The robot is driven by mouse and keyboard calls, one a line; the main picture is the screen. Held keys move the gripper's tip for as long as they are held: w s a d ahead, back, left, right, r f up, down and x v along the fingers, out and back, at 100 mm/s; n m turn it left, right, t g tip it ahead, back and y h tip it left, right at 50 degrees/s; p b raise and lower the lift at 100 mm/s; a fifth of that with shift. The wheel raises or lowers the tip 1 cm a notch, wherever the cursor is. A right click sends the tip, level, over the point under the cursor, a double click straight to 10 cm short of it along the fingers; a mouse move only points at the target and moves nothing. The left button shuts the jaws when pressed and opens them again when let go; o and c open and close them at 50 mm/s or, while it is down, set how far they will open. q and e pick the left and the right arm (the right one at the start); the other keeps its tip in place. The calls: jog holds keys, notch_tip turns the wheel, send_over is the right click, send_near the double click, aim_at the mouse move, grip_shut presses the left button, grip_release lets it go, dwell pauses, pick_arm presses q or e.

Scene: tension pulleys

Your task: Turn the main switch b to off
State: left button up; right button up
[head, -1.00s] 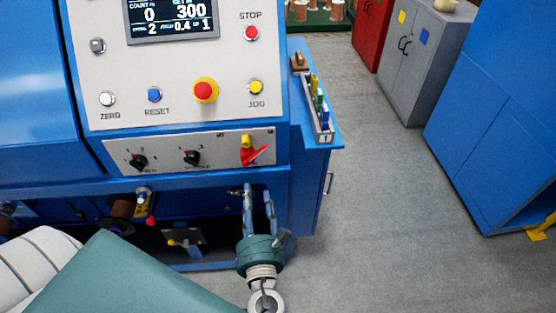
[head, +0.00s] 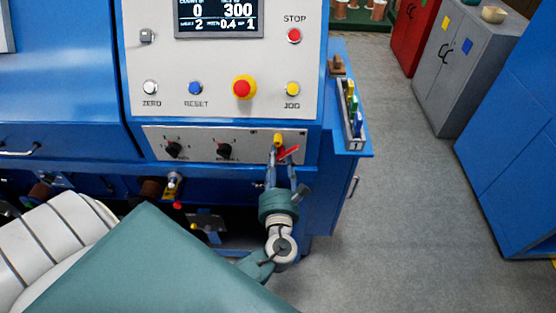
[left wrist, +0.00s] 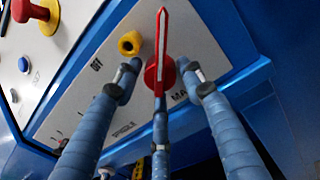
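The main switch, a red rotary handle with a pale stripe, shows on the lower panel in the head view (head: 288,153) and close up in the left wrist view (left wrist: 160,72). In the wrist view its handle points up, with an OFF label to its left. A yellow part (left wrist: 129,43) sits beside it. My left gripper (head: 280,164) is at the switch; its blue-grey fingers (left wrist: 158,88) are spread, one on each side of the red knob and another below it. I cannot tell whether they touch it. My right gripper is not in view.
Two black selector knobs (head: 224,150) sit left of the switch. Above are a red-and-yellow emergency button (head: 243,88) and a display (head: 218,18). A side shelf (head: 352,146) holds coloured items just right of the panel. The grey floor (head: 400,210) farther right is clear.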

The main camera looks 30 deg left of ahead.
pick_arm(q)
grip_shut()
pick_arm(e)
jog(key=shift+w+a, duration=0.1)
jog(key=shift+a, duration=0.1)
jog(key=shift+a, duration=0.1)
